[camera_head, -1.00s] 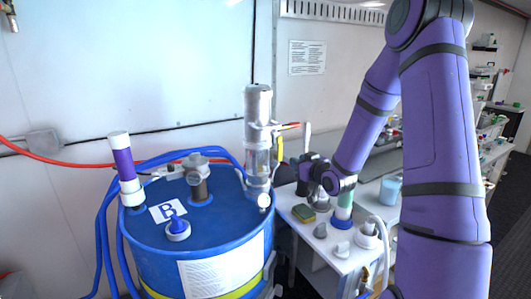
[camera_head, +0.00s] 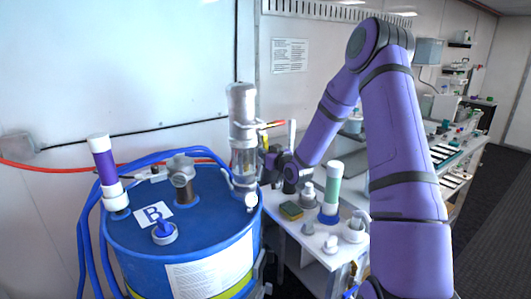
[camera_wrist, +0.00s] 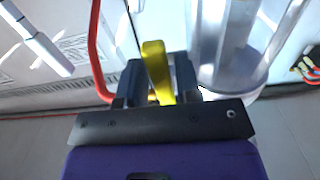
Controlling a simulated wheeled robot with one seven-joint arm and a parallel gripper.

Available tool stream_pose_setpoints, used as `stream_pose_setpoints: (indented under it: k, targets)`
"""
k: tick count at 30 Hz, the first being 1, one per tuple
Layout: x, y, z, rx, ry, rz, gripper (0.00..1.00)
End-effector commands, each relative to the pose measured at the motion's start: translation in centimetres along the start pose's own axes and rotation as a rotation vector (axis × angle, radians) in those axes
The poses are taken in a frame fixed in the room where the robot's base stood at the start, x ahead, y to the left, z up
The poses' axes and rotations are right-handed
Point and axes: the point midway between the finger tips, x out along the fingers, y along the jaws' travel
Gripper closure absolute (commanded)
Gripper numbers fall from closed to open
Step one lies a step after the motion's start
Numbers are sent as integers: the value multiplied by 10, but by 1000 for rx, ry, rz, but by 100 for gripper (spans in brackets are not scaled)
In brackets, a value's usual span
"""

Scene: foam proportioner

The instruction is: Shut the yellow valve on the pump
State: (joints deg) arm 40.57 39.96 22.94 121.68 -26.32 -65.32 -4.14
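The pump (camera_head: 241,103) stands upright at the right rim of the blue drum, a metallic cylinder above a clear one. Its yellow valve handle (camera_wrist: 155,68) shows in the wrist view, slightly tilted, between the two dark fingers of my gripper (camera_wrist: 160,80). I cannot tell whether both fingers press on it. In the head view my gripper (camera_head: 273,160) is close beside the pump's right side and hides the yellow handle. The clear cylinder (camera_wrist: 228,45) is just right of the fingers in the wrist view.
The blue drum (camera_head: 130,238) carries a purple-and-white cylinder (camera_head: 105,165), a grey fitting (camera_head: 181,175) and blue hoses. A white bench (camera_head: 300,240) at the right holds a sponge (camera_head: 291,211), a green-and-white cylinder (camera_head: 331,190) and small fittings. The wall is close behind.

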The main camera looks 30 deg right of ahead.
Motion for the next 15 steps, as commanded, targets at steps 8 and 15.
stream_pose_setpoints:
  k: [8, 15]
  targets:
    - [9, 0, 0, 0, 0, 0, 69]
    - [9, 0, 0, 0, 0, 0, 88]
